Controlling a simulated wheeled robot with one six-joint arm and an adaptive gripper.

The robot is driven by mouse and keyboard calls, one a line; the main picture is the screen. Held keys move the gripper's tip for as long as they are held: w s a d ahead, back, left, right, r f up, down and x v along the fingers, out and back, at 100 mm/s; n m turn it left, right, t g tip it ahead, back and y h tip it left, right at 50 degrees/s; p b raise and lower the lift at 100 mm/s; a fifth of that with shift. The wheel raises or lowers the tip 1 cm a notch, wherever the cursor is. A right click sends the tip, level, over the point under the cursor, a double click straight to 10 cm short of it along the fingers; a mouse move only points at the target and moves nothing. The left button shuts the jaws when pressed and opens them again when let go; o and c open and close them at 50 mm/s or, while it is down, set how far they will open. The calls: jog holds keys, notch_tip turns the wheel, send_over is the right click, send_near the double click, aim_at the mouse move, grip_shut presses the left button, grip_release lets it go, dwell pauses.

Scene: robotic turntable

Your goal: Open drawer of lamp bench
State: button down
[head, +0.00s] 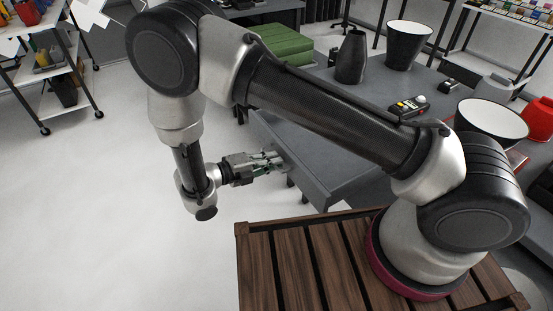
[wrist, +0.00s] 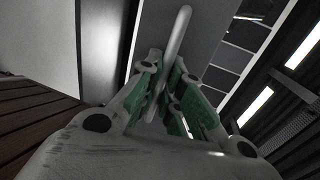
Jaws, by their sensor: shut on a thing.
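The grey lamp bench (head: 325,76) stands behind my arm in the head view, with lamps on its top. Its grey drawer (head: 318,190) shows below my arm and seems to stand out from the bench front; my arm hides part of it, so how far is hard to tell. My gripper (head: 272,160) is at the outer face of the drawer, shut on the handle. In the wrist view the handle is a long pale bar (wrist: 180,30) running between the green-padded fingers of my gripper (wrist: 168,88). The grey drawer front (wrist: 208,35) lies close beyond the fingertips.
On the bench are a dark lamp (head: 352,58), a white-topped lamp (head: 408,48), a larger lamp (head: 492,120) and a small button box (head: 409,106). A slatted wooden platform (head: 290,265) is below my arm. The floor at left (head: 90,200) is clear.

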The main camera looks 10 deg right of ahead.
jog(key=c, duration=1.9)
grip_release()
jog(key=shift+o, duration=0.2)
jog(key=v, duration=1.2)
jog(key=shift+f, duration=0.1)
